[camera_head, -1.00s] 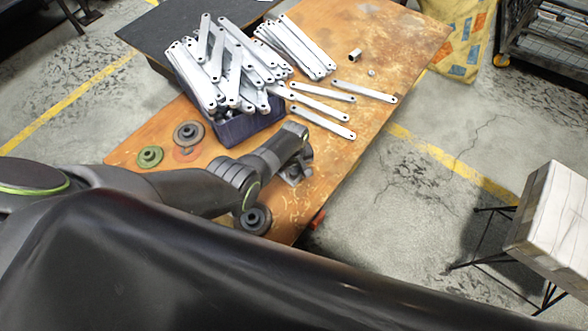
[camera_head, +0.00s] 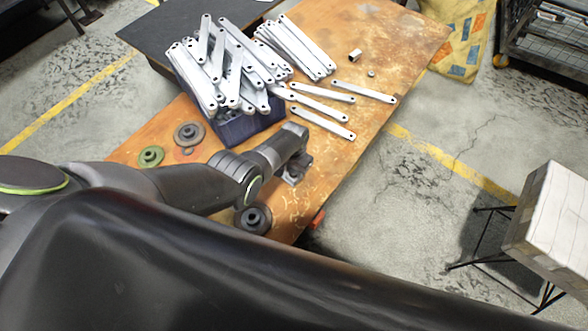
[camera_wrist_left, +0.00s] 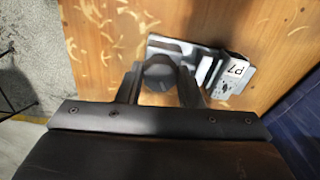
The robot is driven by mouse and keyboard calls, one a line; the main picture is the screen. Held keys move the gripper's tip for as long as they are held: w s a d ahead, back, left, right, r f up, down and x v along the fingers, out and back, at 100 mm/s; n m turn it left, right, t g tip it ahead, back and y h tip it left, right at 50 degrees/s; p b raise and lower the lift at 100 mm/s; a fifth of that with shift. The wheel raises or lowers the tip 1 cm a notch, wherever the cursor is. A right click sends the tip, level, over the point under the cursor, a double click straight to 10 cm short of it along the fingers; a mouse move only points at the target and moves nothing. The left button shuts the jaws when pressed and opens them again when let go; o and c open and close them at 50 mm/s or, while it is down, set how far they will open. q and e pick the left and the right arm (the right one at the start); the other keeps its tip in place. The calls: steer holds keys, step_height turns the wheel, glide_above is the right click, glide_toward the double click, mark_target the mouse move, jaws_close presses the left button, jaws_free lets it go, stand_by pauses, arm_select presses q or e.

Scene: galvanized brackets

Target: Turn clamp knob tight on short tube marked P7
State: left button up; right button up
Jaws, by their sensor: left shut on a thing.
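My left gripper (camera_wrist_left: 158,88) is shut on a dark round clamp knob (camera_wrist_left: 158,74), one finger on each side of it. The grey metal clamp (camera_wrist_left: 172,45) sits on the wooden bench top behind the knob. A pale block-like part with a label marked P7 (camera_wrist_left: 237,68) is right beside the clamp in the left wrist view. In the head view my left gripper (camera_head: 301,163) is low over the bench near its right edge, and my wrist hides most of the clamp and tube. My right gripper does not show.
A dark blue crate (camera_head: 232,129) full of galvanized brackets stands beyond my left arm, with loose brackets (camera_head: 322,113) to its right. Several round knobs or discs, one green (camera_head: 151,156), lie near my arm.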

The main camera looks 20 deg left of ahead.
arm_select(q)
steer(key=m, duration=0.7)
steer(key=shift+s, duration=0.1)
steer(key=o, duration=0.9)
steer(key=n, duration=0.8)
steer(key=shift+n, duration=0.3)
steer(key=n, duration=0.4)
steer(key=shift+n, duration=0.3)
steer(key=n, duration=0.4)
steer(key=shift+n, duration=0.4)
